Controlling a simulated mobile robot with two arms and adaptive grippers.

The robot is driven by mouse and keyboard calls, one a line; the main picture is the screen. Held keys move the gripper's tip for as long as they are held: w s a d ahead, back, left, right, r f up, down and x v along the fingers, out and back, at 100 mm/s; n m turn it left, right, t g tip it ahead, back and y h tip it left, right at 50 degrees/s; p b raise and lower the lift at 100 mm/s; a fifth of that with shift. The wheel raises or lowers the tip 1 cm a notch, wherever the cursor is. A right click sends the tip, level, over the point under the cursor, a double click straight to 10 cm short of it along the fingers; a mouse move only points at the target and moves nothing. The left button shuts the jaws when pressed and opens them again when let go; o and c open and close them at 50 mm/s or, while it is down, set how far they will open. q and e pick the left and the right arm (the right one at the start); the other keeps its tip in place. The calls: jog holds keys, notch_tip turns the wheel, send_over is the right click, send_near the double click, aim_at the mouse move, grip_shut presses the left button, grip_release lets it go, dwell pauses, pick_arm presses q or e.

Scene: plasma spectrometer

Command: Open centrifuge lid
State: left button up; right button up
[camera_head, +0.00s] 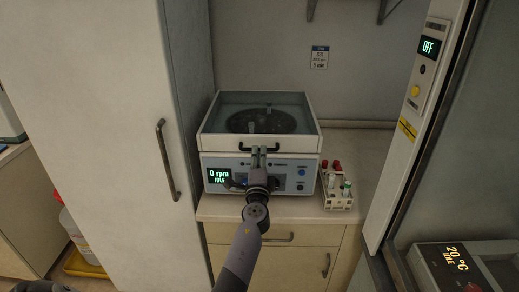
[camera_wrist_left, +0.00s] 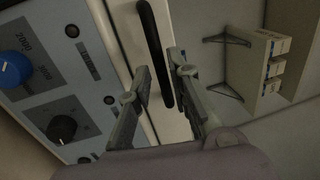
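The centrifuge (camera_head: 292,163) stands on the counter, its display reading 0 rpm IDLE. Its lid (camera_head: 215,140) is down, with a clear top over a dark round rotor (camera_head: 262,121). My left gripper (camera_head: 258,151) is in front of the lid's front edge and covers part of the dark handle. In the left wrist view, the fingers of my left gripper (camera_wrist_left: 160,62) are apart. The black lid handle (camera_wrist_left: 152,40) runs between them, with a visible gap to at least one finger. I cannot tell if either finger touches it.
A tall cabinet (camera_head: 115,130) with a handle is at the left. A panel reading OFF (camera_head: 428,47) is at the right. Drawers (camera_head: 293,237) are below the counter.

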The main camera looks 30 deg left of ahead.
pick_arm(q)
jog(key=shift+x, duration=1.6)
jog(key=shift+c, duration=0.5)
grip_shut()
